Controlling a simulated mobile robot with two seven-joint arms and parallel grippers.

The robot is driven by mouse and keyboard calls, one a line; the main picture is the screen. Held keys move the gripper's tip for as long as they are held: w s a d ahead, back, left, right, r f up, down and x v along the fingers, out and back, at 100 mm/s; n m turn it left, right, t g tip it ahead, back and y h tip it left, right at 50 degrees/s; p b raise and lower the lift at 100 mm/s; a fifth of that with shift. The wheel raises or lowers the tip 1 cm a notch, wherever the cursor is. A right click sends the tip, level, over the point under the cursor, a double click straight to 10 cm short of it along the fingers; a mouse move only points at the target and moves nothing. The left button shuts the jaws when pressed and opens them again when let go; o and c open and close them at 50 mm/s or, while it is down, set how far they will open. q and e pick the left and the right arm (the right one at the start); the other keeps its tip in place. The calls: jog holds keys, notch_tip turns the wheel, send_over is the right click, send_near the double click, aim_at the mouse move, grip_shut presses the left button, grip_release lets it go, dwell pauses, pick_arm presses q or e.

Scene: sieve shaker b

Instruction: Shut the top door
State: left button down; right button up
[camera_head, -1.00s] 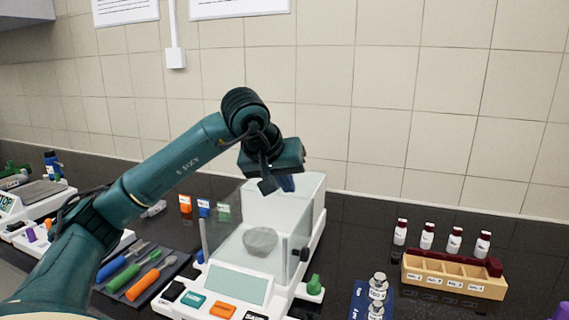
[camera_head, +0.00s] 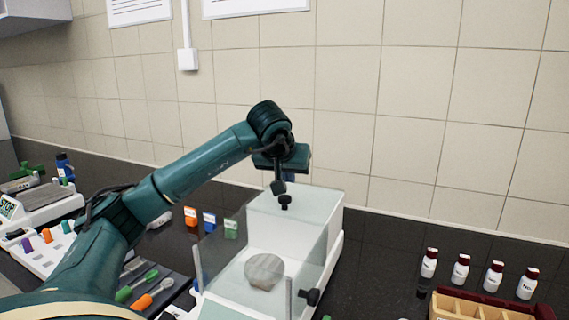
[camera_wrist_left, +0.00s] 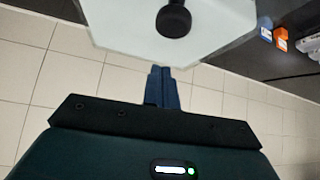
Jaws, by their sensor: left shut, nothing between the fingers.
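The white balance (camera_head: 335,250) has a clear glass chamber with a grey bowl (camera_head: 264,271) inside. A black knob (camera_head: 285,202), which looks like the top door's, stands over the white rear housing. The clear door panel itself is hard to make out, so I cannot tell exactly how far back it lies. My left gripper (camera_head: 290,177) is at the back of the balance, just behind the knob. In the left wrist view its blue fingers (camera_wrist_left: 162,88) are shut and empty, apart from the round black knob (camera_wrist_left: 173,20). My right gripper is not in view.
Another black knob (camera_head: 309,297) sits at the chamber's right side. Small orange, blue and green boxes (camera_head: 210,220) stand left of the balance. White bottles with dark red caps (camera_head: 461,268) and a wooden rack (camera_head: 480,308) are at right. The tiled wall (camera_head: 400,140) rises behind.

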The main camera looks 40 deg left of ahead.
pick_arm(q)
jog(key=shift+x, duration=1)
jog(key=s, duration=0.1)
jog(key=s+d, duration=0.1)
jog(key=s, duration=0.1)
jog(key=shift+s+d, duration=0.1)
jog(key=shift+d, duration=0.2)
jog(key=shift+s+d+f, duration=0.15)
jog(key=shift+s+f, duration=0.05)
jog(key=shift+s, duration=0.05)
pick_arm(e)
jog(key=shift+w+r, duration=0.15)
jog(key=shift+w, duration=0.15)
pick_arm(q)
jog(key=shift+s, duration=0.1)
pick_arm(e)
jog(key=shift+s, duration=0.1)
